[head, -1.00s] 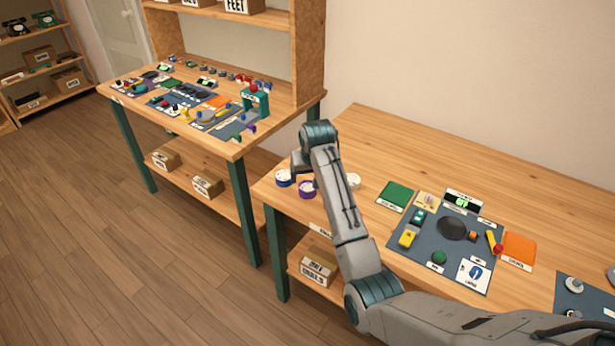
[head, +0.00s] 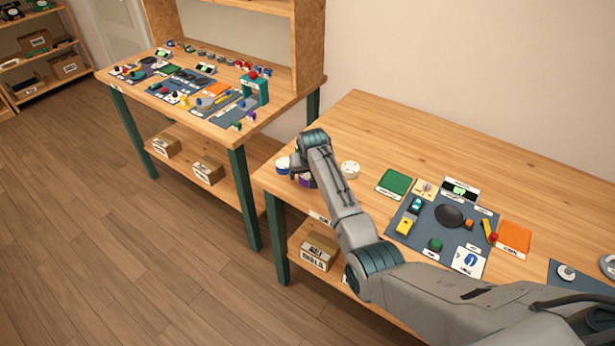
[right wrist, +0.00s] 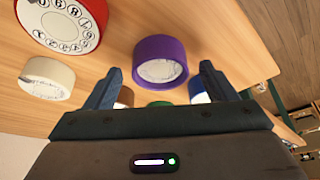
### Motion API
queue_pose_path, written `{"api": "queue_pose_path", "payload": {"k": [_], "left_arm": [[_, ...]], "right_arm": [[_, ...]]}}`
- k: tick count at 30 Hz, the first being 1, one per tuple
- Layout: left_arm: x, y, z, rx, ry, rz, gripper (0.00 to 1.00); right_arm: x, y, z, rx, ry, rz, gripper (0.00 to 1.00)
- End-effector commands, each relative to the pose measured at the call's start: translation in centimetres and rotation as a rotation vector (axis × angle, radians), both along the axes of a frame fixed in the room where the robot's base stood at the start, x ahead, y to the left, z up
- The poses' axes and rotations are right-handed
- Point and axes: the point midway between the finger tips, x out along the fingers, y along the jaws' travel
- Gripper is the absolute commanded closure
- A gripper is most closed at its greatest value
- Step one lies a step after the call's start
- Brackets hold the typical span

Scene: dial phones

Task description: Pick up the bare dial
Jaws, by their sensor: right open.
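Several round dials stand on the near table. In the right wrist view a purple dial (right wrist: 160,62) with a pale face lies ahead of and between my fingers, with no clear digits on it. A cream dial (right wrist: 46,78) is at left, a red dial (right wrist: 62,22) with a ring of digits at upper left, and a blue dial (right wrist: 198,90) behind the right finger. Which one is bare is not certain. My right gripper (right wrist: 161,70) is open and empty. In the head view my wrist partly covers the purple dial (head: 306,182), between the blue (head: 282,164) and white (head: 350,170) dials. The left gripper is out of view.
On the near table (head: 420,130), a dark mat (head: 408,237) holds several parts, with a green pad (head: 394,183) and orange pad (head: 514,236) beside it. The table's back is clear. A second crowded workbench (head: 225,137) stands at left.

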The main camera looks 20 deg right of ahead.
Motion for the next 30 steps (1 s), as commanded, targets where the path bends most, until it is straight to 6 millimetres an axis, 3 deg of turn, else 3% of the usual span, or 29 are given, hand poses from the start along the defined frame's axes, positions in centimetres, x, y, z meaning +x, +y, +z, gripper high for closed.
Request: {"api": "queue_pose_path", "payload": {"k": [8,15,16,25,30], "left_arm": [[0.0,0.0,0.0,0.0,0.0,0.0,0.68],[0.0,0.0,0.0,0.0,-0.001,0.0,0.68],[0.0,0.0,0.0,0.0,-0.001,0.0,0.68],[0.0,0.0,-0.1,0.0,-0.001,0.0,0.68],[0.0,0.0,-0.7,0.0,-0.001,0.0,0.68]], "right_arm": [[0.1,0.0,-0.2,0.0,-0.001,0.0,0.22],[0.1,0.0,-0.2,0.0,-0.001,0.0,0.69],[0.1,0.0,-0.2,0.0,-0.001,0.0,0.72],[0.1,0.0,0.0,0.0,-0.002,0.0,0.72],[0.2,0.0,1.3,0.001,-0.004,-0.001,0.72]]}}
